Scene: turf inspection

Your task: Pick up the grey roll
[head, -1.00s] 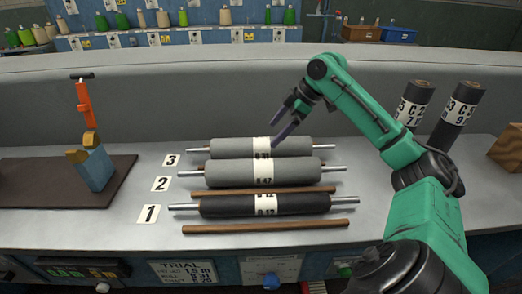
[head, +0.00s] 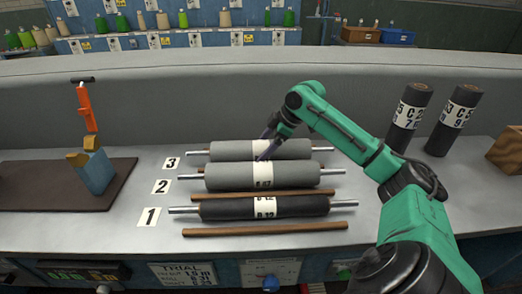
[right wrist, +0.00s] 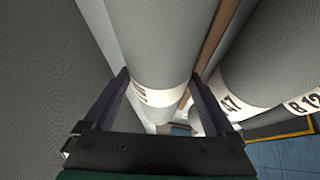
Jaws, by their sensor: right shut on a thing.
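Two grey rolls with white labels and metal end rods lie crosswise on the table. The back grey roll (head: 230,150) is by card 3, and the middle grey roll (head: 228,177) is by card 2. My right gripper (head: 267,150) reaches down over the middle of the back roll. In the right wrist view, its dark fingers (right wrist: 158,76) are shut on either side of the back roll (right wrist: 155,45), at its white label. The arm hides part of this roll in the head view. The middle roll (right wrist: 262,60) lies just beside the right finger. My left gripper is not in view.
A black roll (head: 225,208) by card 1 lies in front. Wooden strips (head: 265,229) lie between and before the rolls. Two dark rolls (head: 410,118) stand upright at the right. A brown mat (head: 50,188) with a blue block and orange-handled tool is at left.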

